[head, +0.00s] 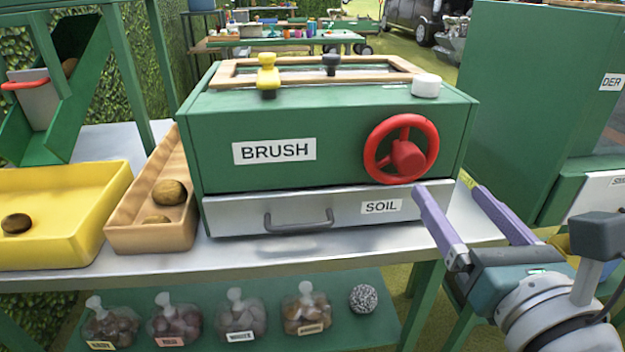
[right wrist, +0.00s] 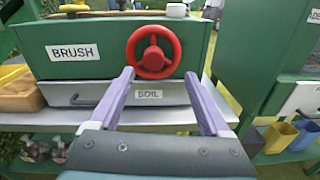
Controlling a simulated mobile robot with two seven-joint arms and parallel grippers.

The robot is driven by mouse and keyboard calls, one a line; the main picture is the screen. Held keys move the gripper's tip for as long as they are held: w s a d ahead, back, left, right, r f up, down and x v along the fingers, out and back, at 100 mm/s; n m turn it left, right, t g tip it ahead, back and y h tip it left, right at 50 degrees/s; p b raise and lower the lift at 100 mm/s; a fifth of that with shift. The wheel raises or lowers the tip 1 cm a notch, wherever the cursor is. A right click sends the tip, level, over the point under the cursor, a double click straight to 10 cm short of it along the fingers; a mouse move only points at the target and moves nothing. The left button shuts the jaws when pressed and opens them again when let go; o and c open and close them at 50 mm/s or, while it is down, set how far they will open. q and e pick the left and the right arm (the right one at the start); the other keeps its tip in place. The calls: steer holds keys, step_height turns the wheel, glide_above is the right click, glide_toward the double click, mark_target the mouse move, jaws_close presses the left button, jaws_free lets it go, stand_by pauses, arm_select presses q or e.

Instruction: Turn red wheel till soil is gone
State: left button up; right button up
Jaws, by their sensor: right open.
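The red wheel (head: 402,149) is mounted on the front right of the green box labelled BRUSH (head: 274,151). It also shows in the right wrist view (right wrist: 153,52), just beyond and above my fingertips. Below the wheel is a grey metal drawer labelled SOIL (head: 345,213) with a dark handle (head: 298,222); it looks shut, so its inside is hidden. My right gripper (head: 445,190) is open and empty, its purple fingers pointing at the box just below the wheel, apart from it. My left gripper is not in view.
A wooden tray (head: 150,238) and a yellow tray (head: 60,256), each holding brown potato-like items, stand left of the box. A yellow knob (head: 267,72) and a white knob (head: 426,85) sit on top. Another green machine (head: 530,95) stands at right. Several labelled bags lie on the lower shelf.

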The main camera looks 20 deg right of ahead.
mark_target(412, 166)
steer(key=shift+n+y, duration=0.3)
steer(key=shift+n, duration=0.3)
steer(key=x, duration=0.6)
steer(key=a+f+b+x, duration=0.1)
steer(key=x, duration=0.3)
steer(key=shift+f, duration=0.1)
jaws_close()
